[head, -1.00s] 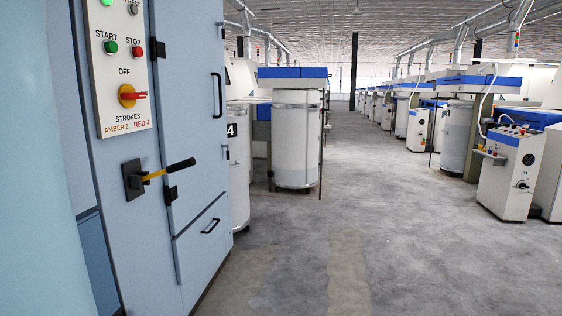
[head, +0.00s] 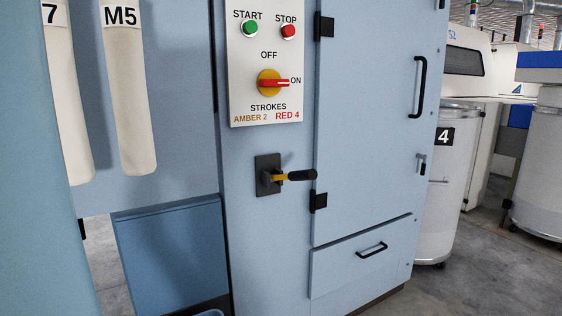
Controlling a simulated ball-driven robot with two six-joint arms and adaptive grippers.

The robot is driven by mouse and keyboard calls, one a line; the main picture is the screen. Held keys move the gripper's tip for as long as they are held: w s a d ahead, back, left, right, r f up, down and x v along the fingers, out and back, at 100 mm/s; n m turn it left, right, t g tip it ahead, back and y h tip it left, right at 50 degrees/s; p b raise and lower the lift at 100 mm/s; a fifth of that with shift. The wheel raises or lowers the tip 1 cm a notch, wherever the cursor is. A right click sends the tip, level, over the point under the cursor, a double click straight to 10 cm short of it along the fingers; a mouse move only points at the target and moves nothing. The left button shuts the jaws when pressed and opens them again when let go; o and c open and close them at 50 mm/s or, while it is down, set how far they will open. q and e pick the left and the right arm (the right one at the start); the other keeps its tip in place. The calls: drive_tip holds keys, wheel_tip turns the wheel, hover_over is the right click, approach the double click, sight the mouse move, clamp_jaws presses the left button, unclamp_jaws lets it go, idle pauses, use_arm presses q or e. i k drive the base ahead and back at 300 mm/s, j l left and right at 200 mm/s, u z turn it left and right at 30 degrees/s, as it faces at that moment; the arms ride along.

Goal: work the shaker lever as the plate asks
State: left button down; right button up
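The shaker lever (head: 294,176) sticks out to the right, about level, from a dark square mount on the blue machine cabinet. It has a yellow shaft and a black grip. Above it is the white plate (head: 264,95), which reads STROKES, AMBER 2, RED 4. The plate carries a green START button (head: 250,28), a red STOP button (head: 289,31) and a red-and-yellow rotary switch (head: 271,83) pointing right to ON. The lamps seen earlier above the buttons are out of the picture. Neither of my grippers is in view.
Two pale hanging filter bags, one labelled M5 (head: 129,100), are at the left. A cabinet door with a handle (head: 419,88) and a drawer (head: 361,255) lie right of the lever. A can marked 4 (head: 436,200) stands beyond. Grey floor shows at lower right.

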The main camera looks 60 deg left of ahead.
sight(307, 174)
drive_tip(key=i+j+u, duration=0.1)
drive_tip(key=i+u, duration=0.25)
drive_tip(key=u, duration=0.15)
drive_tip(key=i+u, duration=0.45)
drive_tip(key=i+l+u, duration=0.1)
drive_tip(key=i+u, duration=0.15)
drive_tip(key=u, duration=0.25)
drive_tip(key=i+l+u, duration=0.25)
drive_tip(key=u, duration=0.2)
drive_tip(key=i+l, duration=0.05)
